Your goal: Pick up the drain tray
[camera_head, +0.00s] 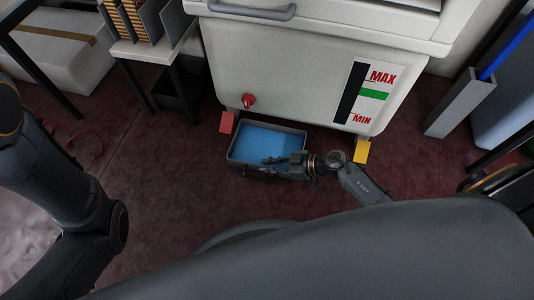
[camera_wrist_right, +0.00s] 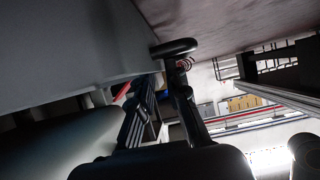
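The drain tray (camera_head: 238,134) is a dark grey rectangular tray with blue inside. It sits on the floor under the front of the white machine. My right gripper (camera_head: 267,166) reaches in from the right at the tray's near right side. One finger shows over the blue interior and the other by the near rim, so the fingers look apart. It also shows in the right wrist view (camera_wrist_right: 165,95), with its fingers spread. Contact with the rim cannot be made out. My left arm (camera_head: 60,190) is at the left, its gripper outside the view.
The white machine (camera_head: 300,75) stands over the tray, with a red knob (camera_head: 249,100) and a MIN/MAX gauge (camera_head: 361,92). A red block (camera_head: 227,122) and a yellow block (camera_head: 361,151) are at its feet. Open floor lies left of the tray.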

